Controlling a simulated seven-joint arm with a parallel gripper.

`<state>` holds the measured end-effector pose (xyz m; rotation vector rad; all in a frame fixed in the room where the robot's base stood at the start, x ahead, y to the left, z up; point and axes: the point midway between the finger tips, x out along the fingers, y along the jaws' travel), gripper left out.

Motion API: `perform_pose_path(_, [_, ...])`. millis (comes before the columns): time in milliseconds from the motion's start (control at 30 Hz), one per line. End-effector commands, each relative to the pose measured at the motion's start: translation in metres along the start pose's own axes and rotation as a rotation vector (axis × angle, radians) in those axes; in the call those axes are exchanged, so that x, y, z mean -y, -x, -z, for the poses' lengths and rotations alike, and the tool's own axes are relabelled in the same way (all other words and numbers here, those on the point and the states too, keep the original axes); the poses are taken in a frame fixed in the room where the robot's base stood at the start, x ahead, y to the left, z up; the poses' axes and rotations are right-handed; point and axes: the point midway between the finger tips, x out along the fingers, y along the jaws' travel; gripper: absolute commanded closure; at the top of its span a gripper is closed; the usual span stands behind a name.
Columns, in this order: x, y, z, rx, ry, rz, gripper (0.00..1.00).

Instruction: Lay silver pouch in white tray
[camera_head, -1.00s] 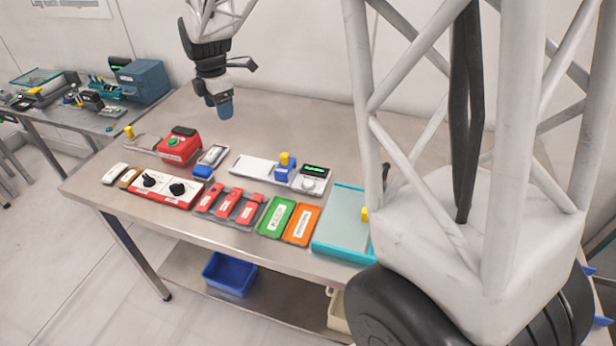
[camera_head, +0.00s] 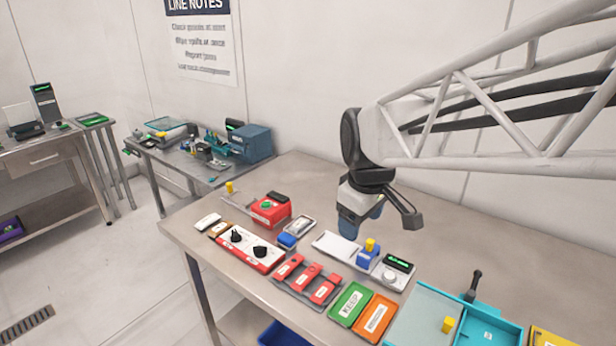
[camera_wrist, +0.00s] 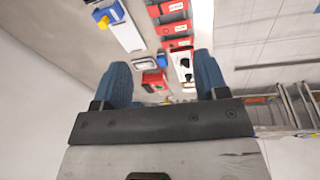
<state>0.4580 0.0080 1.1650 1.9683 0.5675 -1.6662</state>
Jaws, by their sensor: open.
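A small silver-grey item with a pale centre (camera_head: 299,227) lies on the bench behind the red-and-white knob panel. It looks like the silver pouch, but its form is too small to be sure. It also shows in the wrist view (camera_wrist: 145,64), beyond the gap between the fingers. A flat white plate (camera_head: 332,243), probably the white tray, lies to its right with a blue-and-yellow block at its right end. It also shows in the wrist view (camera_wrist: 126,33). My gripper (camera_head: 352,226) hangs above the bench near the plate's back edge. Its blue fingers (camera_wrist: 163,77) are apart and empty.
A red box with a green button (camera_head: 270,211) stands left of the silver item. Red holders (camera_head: 305,279), green (camera_head: 349,303) and orange (camera_head: 374,317) trays line the front. A teal-edged tray (camera_head: 425,312) lies right. The bench behind is mostly clear.

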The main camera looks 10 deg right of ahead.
Motion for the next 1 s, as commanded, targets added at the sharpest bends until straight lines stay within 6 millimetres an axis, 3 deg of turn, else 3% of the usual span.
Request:
perform_pose_path(200, [0.03,0.005,-0.047,-0.021,-0.243,-0.015,0.33])
perform_pose_path(500, [0.066,0.002,-0.102,-0.05,-0.554,-0.027,0.33])
perform_pose_path(700, [0.078,-0.001,-0.119,-0.059,-0.659,-0.029,0.33])
perform_pose_path(1000, [0.08,-0.002,-0.122,-0.061,-0.68,-0.029,0.33])
